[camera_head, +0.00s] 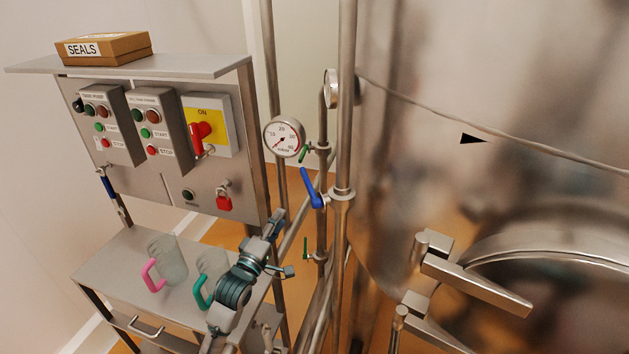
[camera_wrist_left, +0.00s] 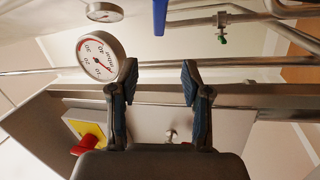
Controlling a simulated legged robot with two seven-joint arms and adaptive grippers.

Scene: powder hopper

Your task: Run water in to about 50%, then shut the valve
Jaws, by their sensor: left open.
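The blue valve lever (camera_head: 311,188) sits on the vertical steel pipe and points up and to the left. The same blue lever shows at the top edge of the left wrist view (camera_wrist_left: 159,17). My left gripper (camera_head: 283,245) is open and empty, below and left of the lever in the head view and apart from it. Its two fingers (camera_wrist_left: 158,72) stand spread in the wrist view, with nothing between them. The big steel tank (camera_head: 470,70) fills the right side and carries a black triangle mark (camera_head: 473,139). No water is visible. My right gripper is out of view.
A round gauge (camera_head: 284,137) and small green-handled valves (camera_head: 305,155) are by the pipes. A control cabinet (camera_head: 165,180) with a red switch (camera_head: 201,136) stands left. A pink-handled jug (camera_head: 167,260) and green-handled jug (camera_head: 211,266) stand on the steel shelf (camera_head: 110,272).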

